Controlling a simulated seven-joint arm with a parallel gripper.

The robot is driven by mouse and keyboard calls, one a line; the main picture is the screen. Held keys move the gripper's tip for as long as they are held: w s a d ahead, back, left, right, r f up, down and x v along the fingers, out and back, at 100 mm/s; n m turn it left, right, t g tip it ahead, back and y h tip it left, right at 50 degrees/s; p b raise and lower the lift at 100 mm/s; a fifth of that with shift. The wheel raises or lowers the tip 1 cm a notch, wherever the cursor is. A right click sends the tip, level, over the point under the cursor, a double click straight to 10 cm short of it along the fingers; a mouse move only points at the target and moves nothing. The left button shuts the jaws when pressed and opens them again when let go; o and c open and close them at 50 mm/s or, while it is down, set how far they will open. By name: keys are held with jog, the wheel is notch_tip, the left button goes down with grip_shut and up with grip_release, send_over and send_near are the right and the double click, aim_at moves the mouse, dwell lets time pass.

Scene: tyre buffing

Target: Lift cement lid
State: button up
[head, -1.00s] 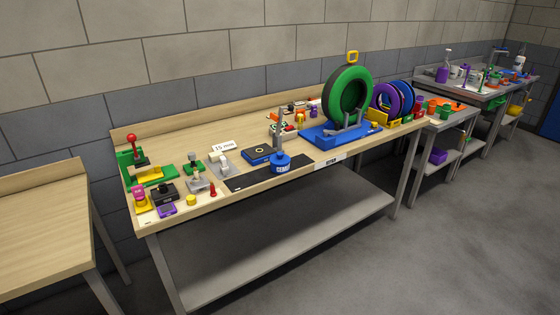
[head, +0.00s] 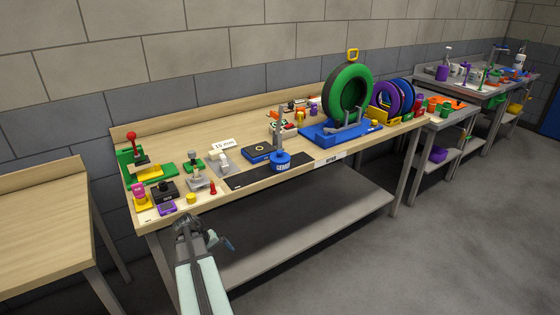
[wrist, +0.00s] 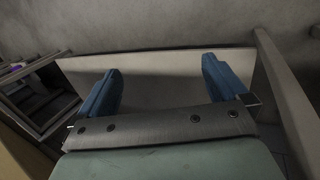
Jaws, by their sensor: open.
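The blue cement pot (head: 281,167) stands upright on the black mat (head: 243,178) near the bench's front edge. Its lid (head: 280,155) is on top, with a tall grey stem (head: 279,136) rising from it. My gripper (head: 228,243) is in front of the bench, below its top and left of the pot, apart from it. In the wrist view its two blue fingers (wrist: 162,85) are wide apart with nothing between them. The pot does not show in the wrist view.
A green tyre on a blue stand (head: 345,95) is right of the pot. A blue box (head: 257,152) sits close left of it. Several small tools crowd the bench's left end. A lower shelf (head: 310,225) runs under the bench. The floor in front is clear.

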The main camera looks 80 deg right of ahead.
jog(key=s+d+r+m, duration=0.3)
jog(key=s+d+r, duration=0.3)
jog(key=d+r, duration=0.3)
notch_tip(320, 180, up, 28)
jog(key=m+t+h, duration=0.2)
jog(key=m+t, duration=0.1)
jog(key=m, duration=0.4)
send_over(280, 151)
jog(key=w+a, duration=0.1)
jog(key=a, duration=0.5)
jog(key=x, duration=0.8)
jog(key=shift+f, duration=0.1)
jog(key=shift+x, duration=2.6)
jog(key=shift+s+d, duration=0.1)
jog(key=shift+c, duration=0.5)
jog(key=c, duration=0.9)
jog(key=shift+c, duration=0.2)
